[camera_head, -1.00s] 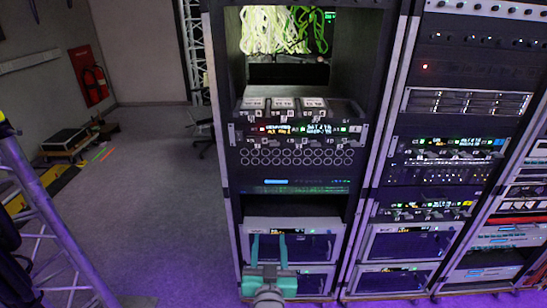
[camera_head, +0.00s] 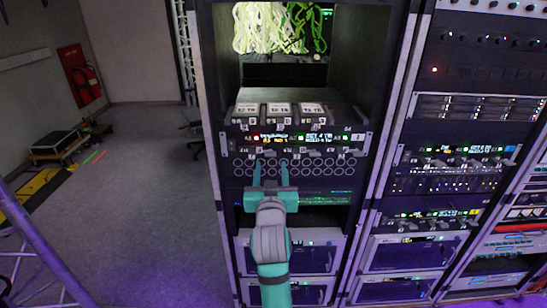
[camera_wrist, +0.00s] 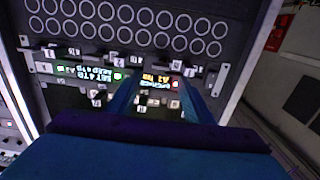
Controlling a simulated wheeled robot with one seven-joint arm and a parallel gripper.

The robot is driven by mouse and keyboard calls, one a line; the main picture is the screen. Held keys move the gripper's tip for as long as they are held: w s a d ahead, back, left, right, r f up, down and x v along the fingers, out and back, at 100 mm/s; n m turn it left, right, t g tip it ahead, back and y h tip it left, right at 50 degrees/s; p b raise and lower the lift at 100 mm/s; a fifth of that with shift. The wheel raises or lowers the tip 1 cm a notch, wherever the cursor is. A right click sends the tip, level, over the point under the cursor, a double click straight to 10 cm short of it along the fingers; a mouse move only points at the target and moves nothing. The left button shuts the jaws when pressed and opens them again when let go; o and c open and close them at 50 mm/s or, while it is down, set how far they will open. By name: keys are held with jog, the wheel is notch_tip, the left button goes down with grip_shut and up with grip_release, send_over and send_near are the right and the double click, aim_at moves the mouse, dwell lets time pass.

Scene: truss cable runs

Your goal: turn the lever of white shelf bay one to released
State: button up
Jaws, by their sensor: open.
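My gripper (camera_head: 271,166) is raised in front of the rack's round-holed panel, its two fingers open and pointing up, with nothing between them. Just above its fingertips is a shelf front panel (camera_head: 345,137) with small displays, number tags and little levers (camera_head: 284,153). Three white-topped boxes (camera_head: 280,109) stand on this shelf; their labels are too small to read. In the wrist view the picture is turned over: my open fingers (camera_wrist: 160,92) reach across the lever row (camera_wrist: 188,70) and the lit displays (camera_wrist: 85,72). Part of the row is hidden behind the fingers. I cannot tell which lever belongs to bay one.
The round-holed panel (camera_head: 330,168) lies directly below the shelf. Green and pale cables (camera_head: 275,30) hang in the opening above. More equipment racks (camera_head: 450,150) stand at right. A truss leg (camera_head: 30,235) is at lower left; the floor (camera_head: 150,220) between is clear.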

aim_at(271, 155)
jog(key=w, duration=0.5)
jog(key=shift+w+a, duration=0.2)
jog(key=shift+w+d, duration=0.15)
jog(key=shift+w, duration=0.6)
jog(key=shift+c, duration=0.4)
jog(key=c, duration=1)
